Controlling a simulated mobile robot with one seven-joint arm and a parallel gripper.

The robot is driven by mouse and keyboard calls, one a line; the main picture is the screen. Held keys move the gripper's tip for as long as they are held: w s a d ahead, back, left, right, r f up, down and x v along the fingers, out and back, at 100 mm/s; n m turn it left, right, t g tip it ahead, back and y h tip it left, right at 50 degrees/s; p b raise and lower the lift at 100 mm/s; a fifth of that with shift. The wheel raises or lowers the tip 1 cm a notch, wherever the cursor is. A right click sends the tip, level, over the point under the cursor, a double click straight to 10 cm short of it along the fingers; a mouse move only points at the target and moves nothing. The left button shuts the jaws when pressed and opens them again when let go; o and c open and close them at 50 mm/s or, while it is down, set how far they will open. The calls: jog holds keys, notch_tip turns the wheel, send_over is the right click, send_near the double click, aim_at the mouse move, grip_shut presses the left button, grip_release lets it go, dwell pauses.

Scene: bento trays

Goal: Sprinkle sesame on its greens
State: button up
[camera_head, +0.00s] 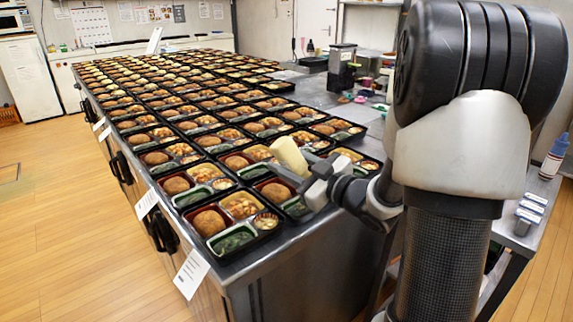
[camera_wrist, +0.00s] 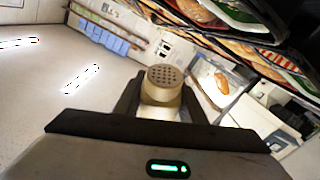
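A pale yellow shaker (camera_head: 290,157) is in my gripper (camera_head: 303,178), above the front trays near the counter's right edge. It is tilted in the head view. In the wrist view its perforated cap (camera_wrist: 167,76) sits between the two dark fingers of my gripper (camera_wrist: 162,108). The nearest bento tray (camera_head: 262,242) has dark greens (camera_head: 233,238) in its front compartment. Greens (camera_head: 191,197) also show in the tray behind it. The greens (camera_head: 297,207) of a tray beside and below my gripper are partly hidden. I cannot make out sesame on any greens.
Many filled bento trays stand in close rows along the long counter (camera_head: 262,275). A dark machine (camera_head: 341,68) and small coloured items stand on its far right part. A side table (camera_head: 535,215) on the right holds a bottle (camera_head: 554,156) and small boxes. The wooden floor (camera_head: 60,200) at left is clear.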

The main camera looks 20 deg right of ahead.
aim_at(286, 137)
jog(key=shift+r, duration=0.45)
jog(key=shift+r, duration=0.1)
notch_tip(286, 137, up, 7)
jog(key=p, duration=0.5)
